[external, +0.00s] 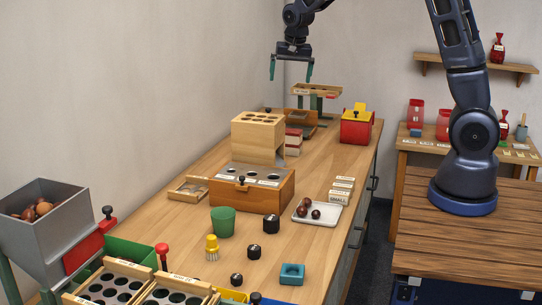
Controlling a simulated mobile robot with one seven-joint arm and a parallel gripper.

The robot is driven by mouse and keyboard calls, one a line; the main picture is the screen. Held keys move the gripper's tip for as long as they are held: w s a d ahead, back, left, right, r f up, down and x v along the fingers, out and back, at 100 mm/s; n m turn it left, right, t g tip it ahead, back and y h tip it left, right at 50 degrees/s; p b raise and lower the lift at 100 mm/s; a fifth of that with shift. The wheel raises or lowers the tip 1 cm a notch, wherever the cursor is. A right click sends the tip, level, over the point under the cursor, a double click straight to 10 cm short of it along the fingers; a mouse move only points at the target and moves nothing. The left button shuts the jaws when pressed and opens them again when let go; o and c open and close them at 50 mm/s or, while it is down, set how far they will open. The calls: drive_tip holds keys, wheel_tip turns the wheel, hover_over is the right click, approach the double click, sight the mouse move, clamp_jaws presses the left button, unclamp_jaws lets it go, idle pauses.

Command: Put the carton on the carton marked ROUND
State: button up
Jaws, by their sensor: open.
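My gripper (290,75) hangs high over the far end of the bench, open and empty, with its two green fingers pointing down. Two wooden-framed trays with round dark holes, which look like cartons, stand side by side at the lower left: the left tray (91,272) and the right tray (152,283). Both carry small labels that are too small to read. The bottom of the picture cuts them off. I cannot tell which carton is marked ROUND. My gripper is far from both and touches nothing.
A pale box (258,147) with holes stands behind a brown wooden box (276,190) mid-bench. A grey hopper (70,222) holds chestnuts at left. A green cup (223,222), yellow brush (212,248), black knobbed weights (270,224) and white plate (329,218) occupy the front bench.

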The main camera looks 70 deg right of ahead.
drive_tip(key=s+a+r+n+t+y, duration=0.1)
drive_tip(key=s+a+r+n, duration=0.5)
drive_tip(key=s+a, duration=0.55)
drive_tip(key=s+a+r+n+t+y, duration=0.1)
drive_tip(key=s+a+r+n, duration=0.2)
drive_tip(key=s+a+r, duration=0.65)
drive_tip(key=s+a+f+n, duration=0.2)
drive_tip(key=s+a+n, duration=0.2)
drive_tip(key=s, duration=0.8)
drive_tip(key=shift+s+a+t, duration=0.3)
drive_tip(key=shift+s+a, duration=0.1)
drive_tip(key=shift+a, duration=0.2)
